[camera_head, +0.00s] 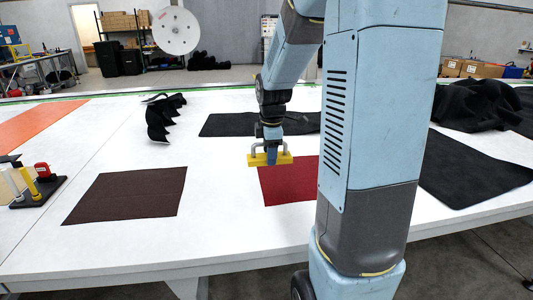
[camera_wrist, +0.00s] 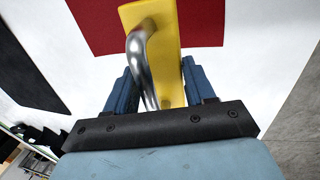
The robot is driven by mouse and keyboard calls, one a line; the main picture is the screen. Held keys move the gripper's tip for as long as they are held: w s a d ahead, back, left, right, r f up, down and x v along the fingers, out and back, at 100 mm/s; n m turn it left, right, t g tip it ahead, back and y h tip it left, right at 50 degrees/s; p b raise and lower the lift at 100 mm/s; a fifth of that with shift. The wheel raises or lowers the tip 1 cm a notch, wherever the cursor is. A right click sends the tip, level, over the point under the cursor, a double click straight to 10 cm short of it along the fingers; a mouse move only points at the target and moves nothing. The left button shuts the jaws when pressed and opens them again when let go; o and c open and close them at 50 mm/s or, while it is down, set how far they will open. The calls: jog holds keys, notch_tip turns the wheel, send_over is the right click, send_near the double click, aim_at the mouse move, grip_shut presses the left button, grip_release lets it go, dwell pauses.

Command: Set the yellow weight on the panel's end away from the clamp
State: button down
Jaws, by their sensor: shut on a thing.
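The yellow weight (camera_head: 285,160) is a bar with a metal handle. My arm hides the right part of the red panel in the head view. A black-based device with red and yellow parts (camera_head: 40,185), perhaps the clamp, stands at the left; no clamp shows on the red panel.
A dark brown panel (camera_head: 128,193) lies flat on the white table (camera_head: 220,240), between the device and the red panel. Black sheets (camera_head: 465,172) lie at the right and behind. An orange sheet (camera_head: 35,122) lies at the far left. A black curled piece (camera_head: 160,120) sits farther back.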

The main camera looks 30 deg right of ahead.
send_near(284, 178)
jog(key=shift+w+a+f, duration=0.4)
jog(key=shift+w+f, duration=0.1)
jog(key=shift+w+d+f, duration=0.25)
jog(key=shift+d+f, duration=0.35)
jog(key=shift+f, duration=0.35)
notch_tip(284, 178, down, 3)
jog(key=shift+r, duration=0.2)
jog(key=shift+s+a+f, duration=0.1)
jog(key=shift+f, duration=0.15)
